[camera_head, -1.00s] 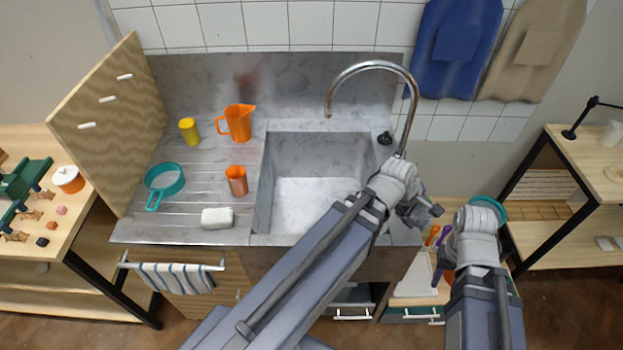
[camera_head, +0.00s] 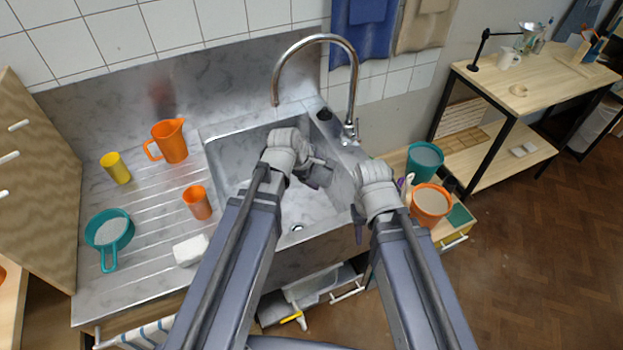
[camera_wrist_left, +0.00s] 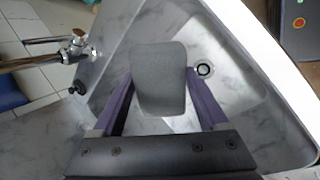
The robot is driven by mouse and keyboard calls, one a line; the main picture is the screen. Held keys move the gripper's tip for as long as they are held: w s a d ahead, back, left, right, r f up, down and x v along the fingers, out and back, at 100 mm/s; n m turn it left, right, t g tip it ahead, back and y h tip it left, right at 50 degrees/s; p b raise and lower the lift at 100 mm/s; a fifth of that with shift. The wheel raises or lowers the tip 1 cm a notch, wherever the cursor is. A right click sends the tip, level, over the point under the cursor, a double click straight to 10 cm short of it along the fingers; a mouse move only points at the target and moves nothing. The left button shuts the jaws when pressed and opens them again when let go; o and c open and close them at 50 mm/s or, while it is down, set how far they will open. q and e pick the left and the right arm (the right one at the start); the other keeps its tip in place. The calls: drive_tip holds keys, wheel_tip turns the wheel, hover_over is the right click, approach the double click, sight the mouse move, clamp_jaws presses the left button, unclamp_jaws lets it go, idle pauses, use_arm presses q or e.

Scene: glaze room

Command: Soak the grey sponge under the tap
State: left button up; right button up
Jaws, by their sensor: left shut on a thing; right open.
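The grey sponge (camera_wrist_left: 160,78) is a smooth rounded block between the purple fingers of my left gripper (camera_wrist_left: 158,100), which is shut on it. In the head view my left gripper (camera_head: 318,174) hangs over the sink basin (camera_head: 232,160), and the sponge is hard to tell from the wrist there. The chrome tap (camera_head: 352,85) arches over the basin from its back right corner. Its spout end is behind and left of my left gripper. No water shows from it. My right gripper (camera_head: 360,222) is open beside the sink's right front edge; its fingers are mostly hidden.
The drainboard holds a white block (camera_head: 190,250), an orange cup (camera_head: 197,203), an orange jug (camera_head: 169,142), a yellow cup (camera_head: 116,168) and a teal pan (camera_head: 109,231). Teal (camera_head: 425,160) and orange (camera_head: 431,202) buckets stand right of the sink. A dark knob (camera_head: 324,114) sits behind the basin.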

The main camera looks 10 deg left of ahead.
use_arm(q)
drive_tip(key=shift+w+a+f, duration=0.4)
drive_tip(key=shift+w+f, duration=0.15)
drive_tip(key=shift+f, duration=0.2)
drive_tip(key=shift+a+r, duration=0.1)
drive_tip(key=shift+r, duration=0.05)
drive_tip(key=w+a+f+b, duration=0.2)
drive_tip(key=w+a, duration=0.7)
drive_tip(key=w, duration=0.1)
drive_tip(key=shift+a+f+b, duration=0.15)
drive_tip(key=shift+f+b, duration=0.2)
drive_tip(key=shift+b, duration=0.05)
use_arm(e)
drive_tip(key=shift+f, duration=1.95)
use_arm(q)
drive_tip(key=shift+s, duration=0.1)
drive_tip(key=s+d, duration=0.5)
drive_tip(key=shift+s+d, duration=0.25)
drive_tip(key=shift+s, duration=0.05)
use_arm(e)
drive_tip(key=shift+r, duration=0.1)
